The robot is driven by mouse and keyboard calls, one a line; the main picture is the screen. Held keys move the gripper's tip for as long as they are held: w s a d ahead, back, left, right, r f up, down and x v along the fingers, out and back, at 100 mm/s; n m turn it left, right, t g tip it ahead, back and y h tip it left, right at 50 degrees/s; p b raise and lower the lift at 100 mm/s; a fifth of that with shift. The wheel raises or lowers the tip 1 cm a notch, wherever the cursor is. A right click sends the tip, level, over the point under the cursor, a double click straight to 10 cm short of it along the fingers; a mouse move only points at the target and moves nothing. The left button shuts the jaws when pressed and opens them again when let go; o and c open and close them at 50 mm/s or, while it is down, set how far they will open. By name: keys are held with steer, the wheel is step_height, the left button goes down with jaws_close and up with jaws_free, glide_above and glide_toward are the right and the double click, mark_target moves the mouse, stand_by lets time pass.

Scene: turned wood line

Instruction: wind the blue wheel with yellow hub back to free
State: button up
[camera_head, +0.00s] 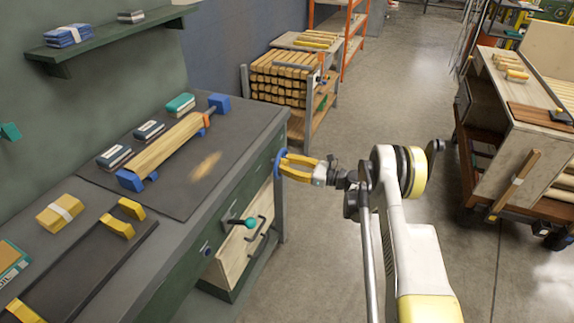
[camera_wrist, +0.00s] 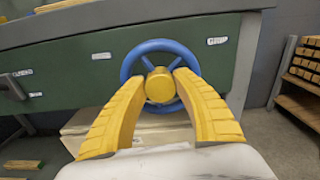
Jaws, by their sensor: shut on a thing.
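The blue wheel (camera_wrist: 137,53) with its yellow hub (camera_wrist: 160,86) is on the green front panel of the bench, below the bench top. A white label reading "GRIP" (camera_wrist: 217,41) is to its upper right in the wrist view. My gripper (camera_wrist: 162,80) has its yellow fingers at the wheel, one on each side of the hub, and is shut on it. In the head view the wheel's blue rim (camera_head: 278,164) shows at my fingertips, and the fingers hide much of it. Another white label (camera_wrist: 101,56) is left of the wheel, too small to read.
A wooden workpiece (camera_head: 165,145) lies between blue blocks on the bench (camera_head: 190,195). A teal-knobbed lever (camera_head: 249,223) sticks out of the panel left of my gripper. A rack of wood (camera_head: 285,80) stands behind. The floor to the right is open up to a wooden cart (camera_head: 500,110).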

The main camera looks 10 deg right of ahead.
steer(key=n, duration=0.5)
steer(key=shift+a, duration=0.1)
steer(key=n, duration=0.9)
steer(key=shift+s+f, duration=0.1)
steer(key=n, duration=0.5)
steer(key=shift+f, duration=0.1)
steer(key=n, duration=0.9)
steer(key=shift+f, duration=0.1)
steer(key=n, duration=0.9)
steer(key=shift+w+n, duration=0.2)
steer(key=shift+n, duration=0.1)
